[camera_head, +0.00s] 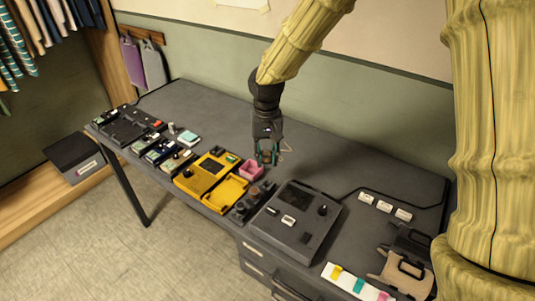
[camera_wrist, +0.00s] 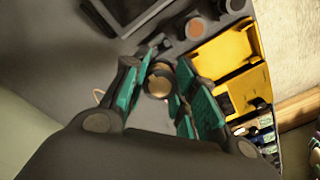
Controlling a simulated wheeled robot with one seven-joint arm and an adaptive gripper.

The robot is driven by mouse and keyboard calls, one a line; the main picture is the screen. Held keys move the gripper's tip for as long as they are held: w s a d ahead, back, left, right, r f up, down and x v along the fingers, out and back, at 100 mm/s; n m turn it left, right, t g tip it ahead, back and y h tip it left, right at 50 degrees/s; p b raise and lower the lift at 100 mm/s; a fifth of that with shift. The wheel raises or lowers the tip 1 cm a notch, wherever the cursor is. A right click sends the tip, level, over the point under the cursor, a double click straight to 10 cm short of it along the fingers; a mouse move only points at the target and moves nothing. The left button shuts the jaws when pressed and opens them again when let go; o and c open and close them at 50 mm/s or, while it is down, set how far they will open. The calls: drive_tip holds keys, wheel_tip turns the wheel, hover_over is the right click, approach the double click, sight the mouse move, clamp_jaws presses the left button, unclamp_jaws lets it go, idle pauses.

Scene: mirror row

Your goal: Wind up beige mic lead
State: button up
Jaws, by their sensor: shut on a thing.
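My gripper (camera_head: 267,156) hangs over the middle of the grey table, just behind the pink box (camera_head: 251,171). In the wrist view its teal fingers (camera_wrist: 157,84) are shut on a round piece with a tan top and dark rim (camera_wrist: 159,76). I cannot tell whether this is the mic or part of its lead. A thin beige lead (camera_head: 287,148) curves out to the right of the gripper. The rest of the lead is hidden or too small to see.
A yellow open case (camera_head: 205,174) lies left of the pink box. A dark console (camera_head: 292,224) lies to the right, with small dark knobs (camera_head: 247,203) between. Several small devices line the table's left front. The table behind the gripper is mostly clear, up to the wall.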

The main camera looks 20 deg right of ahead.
drive_tip(key=shift+f+b, duration=1.1)
drive_tip(key=shift+f, duration=2.65)
drive_tip(key=shift+f, duration=1.15)
drive_tip(key=shift+p, duration=0.4)
drive_tip(key=shift+m, duration=0.3)
drive_tip(key=m+p, duration=0.1)
drive_tip(key=m, duration=0.1)
drive_tip(key=shift+r+m+p, duration=0.15)
drive_tip(key=shift+m+p, duration=0.15)
drive_tip(key=shift+m, duration=0.1)
drive_tip(key=m+p, duration=0.2)
drive_tip(key=m, duration=0.3)
drive_tip(key=shift+m+p, duration=0.3)
drive_tip(key=m+p, duration=0.3)
drive_tip(key=m, duration=0.2)
drive_tip(key=shift+m+p, duration=1.2)
drive_tip(key=shift+m, duration=1)
